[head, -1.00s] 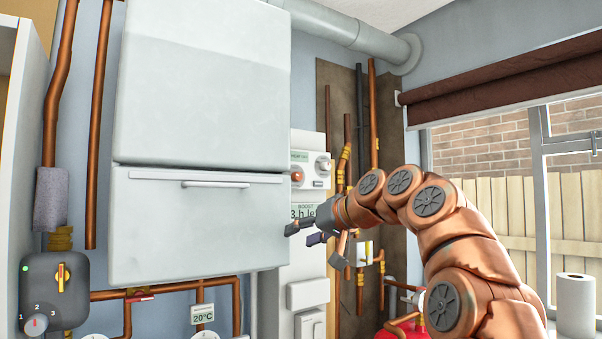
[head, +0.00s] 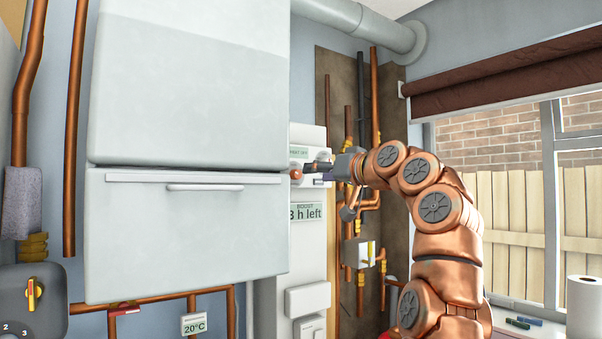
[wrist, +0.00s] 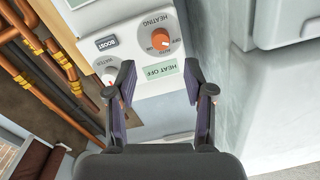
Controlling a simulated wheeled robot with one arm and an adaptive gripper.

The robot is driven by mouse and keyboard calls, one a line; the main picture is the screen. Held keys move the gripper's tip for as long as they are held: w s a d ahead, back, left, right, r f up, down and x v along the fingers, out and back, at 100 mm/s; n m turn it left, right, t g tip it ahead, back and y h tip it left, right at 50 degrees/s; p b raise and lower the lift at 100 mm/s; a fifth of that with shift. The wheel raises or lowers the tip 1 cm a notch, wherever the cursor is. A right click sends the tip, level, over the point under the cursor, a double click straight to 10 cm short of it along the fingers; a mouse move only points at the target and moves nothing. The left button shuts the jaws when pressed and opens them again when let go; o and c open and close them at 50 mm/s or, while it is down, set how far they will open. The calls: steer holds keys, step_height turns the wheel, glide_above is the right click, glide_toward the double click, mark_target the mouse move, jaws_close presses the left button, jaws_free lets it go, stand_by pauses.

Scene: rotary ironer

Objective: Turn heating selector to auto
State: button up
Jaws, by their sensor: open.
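The orange knob also shows in the head view (head: 296,174), at the right edge of the white boiler. My gripper (head: 317,171) is in front of the control panel, close to the knob. In the wrist view my gripper (wrist: 159,78) is open and empty, its fingers apart with the display between them and the knob beyond their tips.
A BOOST button (wrist: 106,43) and a white WATER dial (wrist: 109,78) share the panel. The large boiler casing (head: 190,225) stands close on the left in the head view. Copper pipes (head: 375,110) run up the wall on the right. A display below reads 3 h left (head: 306,212).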

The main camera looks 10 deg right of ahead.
mark_target(299, 173)
steer(key=p+x, duration=0.3)
steer(key=x, duration=0.3)
steer(key=shift+w+a+r+p, duration=0.15)
steer(key=shift+p, duration=0.2)
steer(key=shift+w+a, duration=0.15)
steer(key=shift+w, duration=0.25)
steer(key=shift+c, duration=0.3)
jaws_close()
